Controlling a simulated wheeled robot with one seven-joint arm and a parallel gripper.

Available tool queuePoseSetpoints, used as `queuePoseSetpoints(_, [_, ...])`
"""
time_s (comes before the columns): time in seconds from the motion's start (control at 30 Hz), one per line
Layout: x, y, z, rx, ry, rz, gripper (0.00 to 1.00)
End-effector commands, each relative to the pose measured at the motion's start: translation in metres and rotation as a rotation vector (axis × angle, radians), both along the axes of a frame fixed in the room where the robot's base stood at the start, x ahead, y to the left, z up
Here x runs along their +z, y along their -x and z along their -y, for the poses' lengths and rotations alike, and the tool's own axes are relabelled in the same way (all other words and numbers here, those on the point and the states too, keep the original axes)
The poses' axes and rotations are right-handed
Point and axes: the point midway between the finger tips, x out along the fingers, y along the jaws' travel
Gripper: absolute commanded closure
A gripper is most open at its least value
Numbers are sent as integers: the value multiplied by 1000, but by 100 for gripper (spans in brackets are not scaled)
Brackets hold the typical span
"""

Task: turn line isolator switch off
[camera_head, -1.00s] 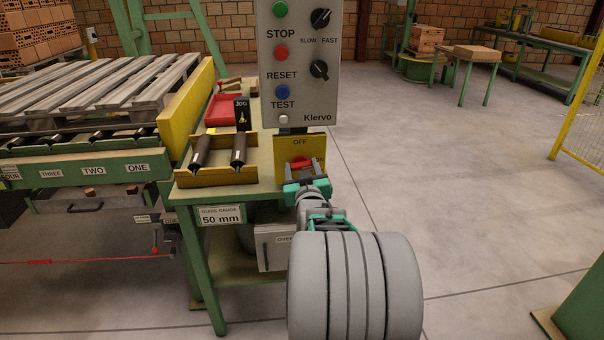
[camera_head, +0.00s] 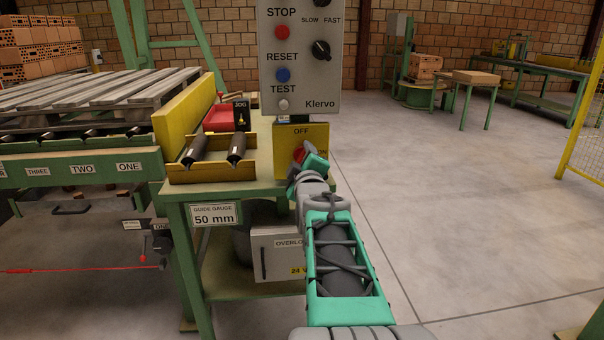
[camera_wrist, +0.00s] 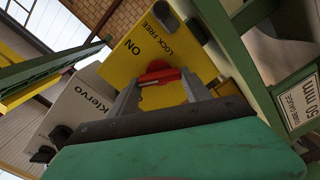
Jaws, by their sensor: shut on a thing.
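The line isolator switch is a yellow box (camera_head: 287,136) below the grey control panel, marked OFF at the top and ON at the right. In the wrist view the yellow face (camera_wrist: 133,60) shows ON and LOCK FREE. There the red handle (camera_wrist: 158,75) lies between the two grey fingertips of my gripper (camera_wrist: 160,88), which is shut on it. The handle's exact angle against the marks is hard to tell.
The grey control panel (camera_head: 300,60) with buttons and knobs hangs just above the switch. A grey overload box (camera_head: 280,253) is below.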

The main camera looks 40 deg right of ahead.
Motion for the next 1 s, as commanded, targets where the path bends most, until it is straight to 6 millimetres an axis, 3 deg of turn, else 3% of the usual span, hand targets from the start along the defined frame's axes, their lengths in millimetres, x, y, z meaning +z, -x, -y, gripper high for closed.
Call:
queuePoseSetpoints(0.5, [-4, 0, -1, 0, 344, -233, 84])
queuePoseSetpoints(1.0, [-2, 0, 0, -1, 446, -304, 84])
